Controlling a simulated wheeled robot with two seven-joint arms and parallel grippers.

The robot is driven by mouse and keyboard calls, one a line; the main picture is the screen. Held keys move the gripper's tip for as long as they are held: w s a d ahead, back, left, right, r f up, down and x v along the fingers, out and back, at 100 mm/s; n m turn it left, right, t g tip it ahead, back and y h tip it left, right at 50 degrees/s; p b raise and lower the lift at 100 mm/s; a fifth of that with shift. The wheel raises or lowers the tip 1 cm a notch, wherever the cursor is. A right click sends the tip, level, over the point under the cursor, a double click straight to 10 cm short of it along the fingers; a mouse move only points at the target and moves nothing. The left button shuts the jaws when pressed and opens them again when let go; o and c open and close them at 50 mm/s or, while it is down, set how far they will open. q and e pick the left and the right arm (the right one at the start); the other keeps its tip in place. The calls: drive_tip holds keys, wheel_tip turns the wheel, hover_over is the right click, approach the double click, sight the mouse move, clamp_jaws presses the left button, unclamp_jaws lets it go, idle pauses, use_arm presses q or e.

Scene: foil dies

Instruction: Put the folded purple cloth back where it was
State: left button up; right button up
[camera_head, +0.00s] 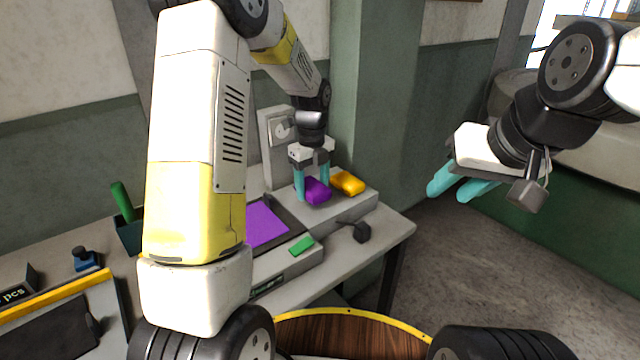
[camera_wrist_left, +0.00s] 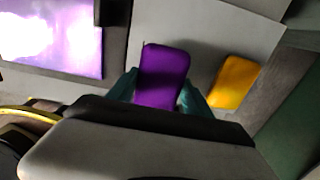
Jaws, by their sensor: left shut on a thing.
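The folded purple cloth (camera_head: 318,191) is at the right end of the grey machine on the table, beside a folded yellow cloth (camera_head: 347,182). My left gripper (camera_head: 312,190) reaches down over it with its teal fingers on either side, shut on it. In the left wrist view the purple cloth (camera_wrist_left: 162,75) sits between the two fingertips, with the yellow cloth (camera_wrist_left: 235,82) apart to its right. I cannot tell whether the purple cloth touches the surface below. My right gripper (camera_head: 462,190) hangs in the air at the right, away from the table; its teal fingers look apart and empty.
A flat purple sheet (camera_head: 265,224) lies on the machine left of the cloths, with a green block (camera_head: 302,245) in front. A dark knob (camera_head: 361,232) sticks out near the table's right end. Open floor lies right of the table.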

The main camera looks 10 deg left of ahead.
use_arm(q)
drive_tip(key=shift+w+a+f, duration=0.15)
drive_tip(key=shift+w, duration=0.35)
drive_tip(key=shift+f, duration=1.65)
drive_tip(key=o, duration=1.2)
drive_tip(key=shift+f, duration=0.1)
